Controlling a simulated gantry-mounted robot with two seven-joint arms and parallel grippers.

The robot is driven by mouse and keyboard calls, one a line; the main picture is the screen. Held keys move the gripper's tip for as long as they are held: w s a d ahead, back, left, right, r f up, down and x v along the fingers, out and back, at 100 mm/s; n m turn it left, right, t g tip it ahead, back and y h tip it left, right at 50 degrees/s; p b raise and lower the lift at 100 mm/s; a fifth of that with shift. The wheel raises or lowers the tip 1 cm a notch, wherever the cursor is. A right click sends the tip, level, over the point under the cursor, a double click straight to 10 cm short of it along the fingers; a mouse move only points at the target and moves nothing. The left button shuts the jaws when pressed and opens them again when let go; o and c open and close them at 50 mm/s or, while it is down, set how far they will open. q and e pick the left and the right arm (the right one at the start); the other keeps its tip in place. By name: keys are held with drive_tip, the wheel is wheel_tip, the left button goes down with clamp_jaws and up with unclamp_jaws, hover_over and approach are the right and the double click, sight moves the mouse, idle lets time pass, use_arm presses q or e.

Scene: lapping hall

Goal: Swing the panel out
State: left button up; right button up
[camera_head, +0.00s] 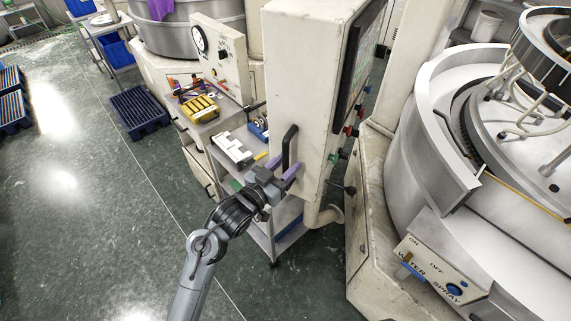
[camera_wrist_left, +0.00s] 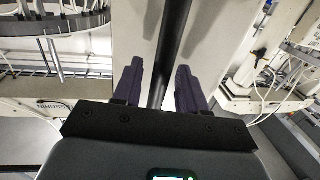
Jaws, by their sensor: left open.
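The panel (camera_head: 310,75) is a tall cream control box with a dark screen on its right side. A black bar handle (camera_head: 289,148) stands upright on its near narrow face. My left gripper (camera_head: 285,168) is at the lower part of this handle, its purple fingers open. In the left wrist view the handle (camera_wrist_left: 174,45) runs between the two spread fingers (camera_wrist_left: 161,88), with a gap on each side. My right gripper is in neither view.
A large round lapping machine (camera_head: 425,170) stands at right. Blue crates (camera_head: 138,109) are on the floor at left. The floor around my left arm is clear.

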use_arm(q)
clamp_jaws()
drive_tip(key=shift+a, duration=0.1)
idle(0.3)
